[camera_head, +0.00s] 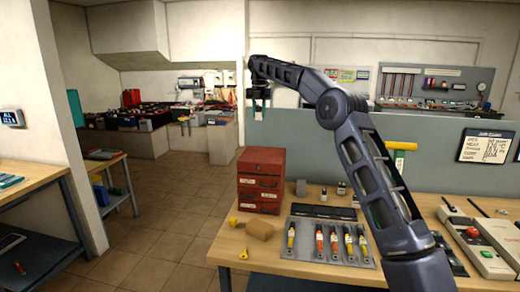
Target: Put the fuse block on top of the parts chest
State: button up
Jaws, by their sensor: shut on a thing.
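The red parts chest (262,172) stands on the wooden workbench at its back left. It has several labelled drawers, and its flat top looks bare. My gripper (259,103) points down, well above the chest in the picture.
The floor at left is open.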

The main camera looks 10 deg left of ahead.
notch_tip(320, 180, down, 17)
jog(key=shift+r, duration=0.2)
dwell(0.4)
jog(key=o, duration=1)
jog(key=shift+f, duration=0.1)
jog(key=shift+o, duration=0.2)
